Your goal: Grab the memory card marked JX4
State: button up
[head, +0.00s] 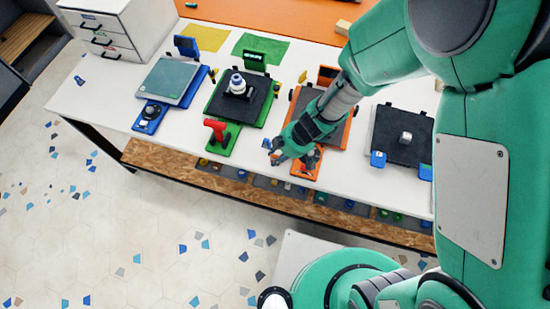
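No memory card can be made out for certain, and no JX4 marking is readable at this size. My gripper (294,158) is over the front of the orange printer (339,131), near its orange control box (304,168). Its two fingers look spread apart with nothing visible between them. My arm and gripper hide part of the orange printer. A small blue piece (79,80) lies at the left end of the white table (110,92); I cannot tell what it is.
A blue printer (168,82), a green printer (226,104) with a white-and-blue part (238,85), and a dark-bed printer (397,147) share the table. A red part (216,129) stands at the green printer's front. Drawers (108,42) stand back left. Bins (268,183) sit on the lower shelf.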

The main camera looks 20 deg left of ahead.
jog(key=c, duration=0.5)
jog(key=shift+r, duration=0.1)
jog(key=shift+r, duration=0.4)
notch_tip(320, 180, up, 3)
jog(key=shift+p, duration=0.6)
jog(key=s+d+r+b, duration=0.1)
jog(key=s+d, duration=0.9)
jog(key=s, duration=0.2)
jog(key=shift+s, duration=0.2)
jog(key=shift+d, duration=0.1)
